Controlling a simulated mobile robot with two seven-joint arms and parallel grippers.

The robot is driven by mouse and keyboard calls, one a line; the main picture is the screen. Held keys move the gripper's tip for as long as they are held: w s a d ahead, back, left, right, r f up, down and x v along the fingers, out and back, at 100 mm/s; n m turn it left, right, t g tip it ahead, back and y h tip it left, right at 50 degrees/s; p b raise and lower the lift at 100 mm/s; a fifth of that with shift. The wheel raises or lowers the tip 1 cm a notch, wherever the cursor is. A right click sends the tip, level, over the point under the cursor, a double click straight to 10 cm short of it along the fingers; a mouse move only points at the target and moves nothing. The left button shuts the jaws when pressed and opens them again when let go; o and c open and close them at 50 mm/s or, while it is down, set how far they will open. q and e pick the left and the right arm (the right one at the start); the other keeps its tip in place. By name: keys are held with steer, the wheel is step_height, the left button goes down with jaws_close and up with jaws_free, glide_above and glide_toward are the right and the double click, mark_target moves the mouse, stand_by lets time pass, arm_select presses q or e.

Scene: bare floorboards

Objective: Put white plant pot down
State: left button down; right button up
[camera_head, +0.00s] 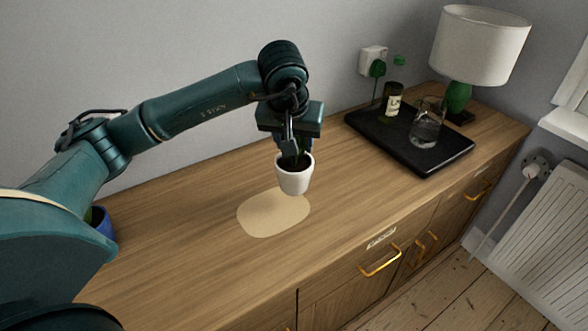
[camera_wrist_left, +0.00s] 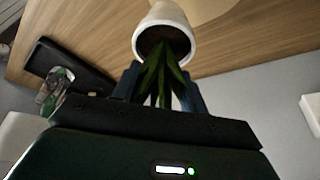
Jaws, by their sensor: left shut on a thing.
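The white plant pot (camera_head: 294,180) with dark soil and a green plant is held upright by my left gripper (camera_head: 293,150). The gripper points down and is shut on the plant at the pot's top. In the left wrist view the white pot (camera_wrist_left: 166,24) shows beyond the fingers, with green leaves (camera_wrist_left: 163,75) between the two blue fingers (camera_wrist_left: 160,88). In the head view the pot appears at the back edge of a pale beige patch (camera_head: 272,214) on the wooden cabinet top. I cannot tell whether its base touches the wood. My right gripper is not in view.
A blue pot (camera_head: 102,222) is partly hidden by my arm. The wood in front of the tray is clear.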

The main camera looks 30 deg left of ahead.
mark_target(294, 162)
arm_select(q)
step_height(294, 162, down, 6)
steer(key=shift+r, duration=0.2)
steer(key=shift+f, duration=0.2)
steer(key=c, duration=1.1)
jaws_free()
steer(key=o, duration=0.3)
steer(key=shift+o, duration=0.2)
steer(key=shift+r, duration=0.1)
steer(key=shift+r, duration=0.15)
steer(key=v, duration=1.2)
